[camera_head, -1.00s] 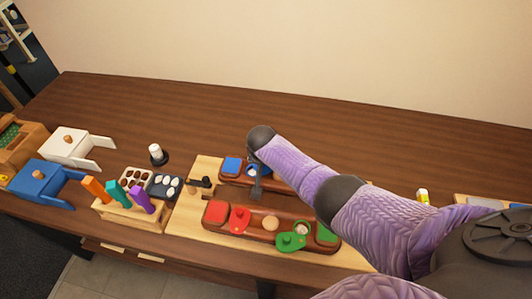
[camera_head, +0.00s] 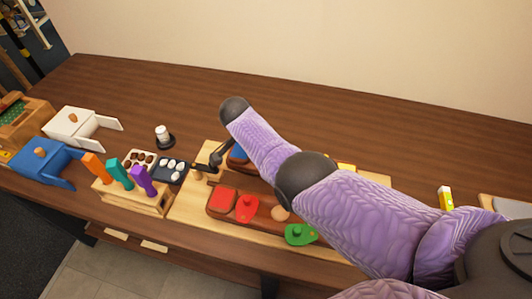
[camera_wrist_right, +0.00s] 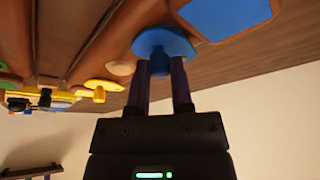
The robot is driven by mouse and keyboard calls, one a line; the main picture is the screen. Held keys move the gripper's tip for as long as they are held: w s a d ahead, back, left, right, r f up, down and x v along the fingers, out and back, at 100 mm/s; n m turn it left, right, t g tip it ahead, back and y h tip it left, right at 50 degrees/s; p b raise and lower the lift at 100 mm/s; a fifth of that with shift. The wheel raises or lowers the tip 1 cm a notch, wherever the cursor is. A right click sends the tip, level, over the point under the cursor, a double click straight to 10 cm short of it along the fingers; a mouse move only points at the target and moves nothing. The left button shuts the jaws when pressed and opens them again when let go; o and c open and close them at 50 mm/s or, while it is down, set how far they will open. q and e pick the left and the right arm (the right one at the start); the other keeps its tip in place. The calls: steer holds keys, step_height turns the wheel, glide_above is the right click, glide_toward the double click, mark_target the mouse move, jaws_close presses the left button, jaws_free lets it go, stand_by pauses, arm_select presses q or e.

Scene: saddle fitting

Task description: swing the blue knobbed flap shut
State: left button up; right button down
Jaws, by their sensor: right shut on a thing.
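The blue knobbed flap (camera_wrist_right: 165,38) is a flat blue disc with a short knob, seen from below in the right wrist view. My right gripper (camera_wrist_right: 160,68) is shut on the flap's knob (camera_wrist_right: 158,63), with one dark finger on each side. A blue square pad (camera_wrist_right: 225,14) lies beside the disc in that view. In the head view my right gripper (camera_head: 216,155) is by the far left end of the rear brown holder, and a bit of blue (camera_head: 238,156) shows beside my forearm. My arm hides most of that holder. My left gripper is not in view.
A front brown holder carries a red flap (camera_head: 247,208) and a green flap (camera_head: 300,234).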

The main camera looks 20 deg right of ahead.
steer(key=shift+w+a+m+b, duration=0.15)
steer(key=shift+m+b, duration=0.4)
steer(key=shift+m, duration=0.05)
steer(key=c, duration=0.5)
jaws_free()
steer(key=shift+a+r, duration=0.15)
steer(key=shift+r, duration=0.25)
steer(key=p+v, duration=0.4)
steer(key=v, duration=0.5)
steer(key=shift+w+a, duration=0.15)
